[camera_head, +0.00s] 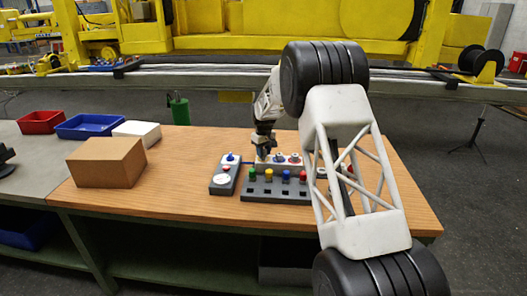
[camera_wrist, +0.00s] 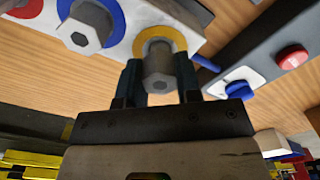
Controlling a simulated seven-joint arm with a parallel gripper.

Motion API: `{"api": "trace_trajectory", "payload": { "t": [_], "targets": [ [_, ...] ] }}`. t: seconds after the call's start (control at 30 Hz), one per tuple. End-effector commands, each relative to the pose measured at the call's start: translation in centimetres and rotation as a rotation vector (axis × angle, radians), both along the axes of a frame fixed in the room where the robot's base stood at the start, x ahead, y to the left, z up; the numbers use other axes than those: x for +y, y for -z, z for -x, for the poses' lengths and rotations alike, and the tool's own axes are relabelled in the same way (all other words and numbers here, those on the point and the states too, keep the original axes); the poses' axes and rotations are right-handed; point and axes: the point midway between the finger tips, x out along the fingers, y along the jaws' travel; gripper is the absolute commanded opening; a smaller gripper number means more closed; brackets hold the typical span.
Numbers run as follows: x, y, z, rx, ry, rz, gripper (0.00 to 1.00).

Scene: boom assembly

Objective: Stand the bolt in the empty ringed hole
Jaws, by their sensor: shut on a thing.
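My gripper (camera_wrist: 159,78) is shut on a grey hex-headed bolt (camera_wrist: 160,72), one finger on each side of its head. The bolt's head overlaps the yellow ring (camera_wrist: 178,38) on the light block (camera_wrist: 140,12). The shank and the hole are hidden, so I cannot tell how deep the bolt sits. Another hex bolt (camera_wrist: 83,38) stands in the blue ring (camera_wrist: 68,8) beside it. In the head view, my gripper (camera_head: 264,150) points down at the left end of the light block (camera_head: 268,166), and the held bolt is not clearly visible.
A control box (camera_head: 224,178) with a blue knob and a red button stands left of the block. A dark rack (camera_head: 276,195) with several coloured pegs lies in front. A cardboard box (camera_head: 106,163) and bins (camera_head: 90,126) are further left. My arm covers the right side.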

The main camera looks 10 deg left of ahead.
Motion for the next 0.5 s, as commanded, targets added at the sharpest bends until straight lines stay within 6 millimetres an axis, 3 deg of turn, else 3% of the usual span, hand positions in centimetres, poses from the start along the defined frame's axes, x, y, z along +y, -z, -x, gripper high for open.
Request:
{"api": "trace_trajectory", "payload": {
  "t": [0.43,0.47,0.5],
  "targets": [
    [0.01,0.65,-0.02,-0.001,0.0,-0.001,0.09],
    [0.01,0.66,-0.02,-0.001,0.0,-0.001,0.33],
    [0.01,0.66,-0.02,-0.001,0.0,-0.001,0.39]
  ]
}}
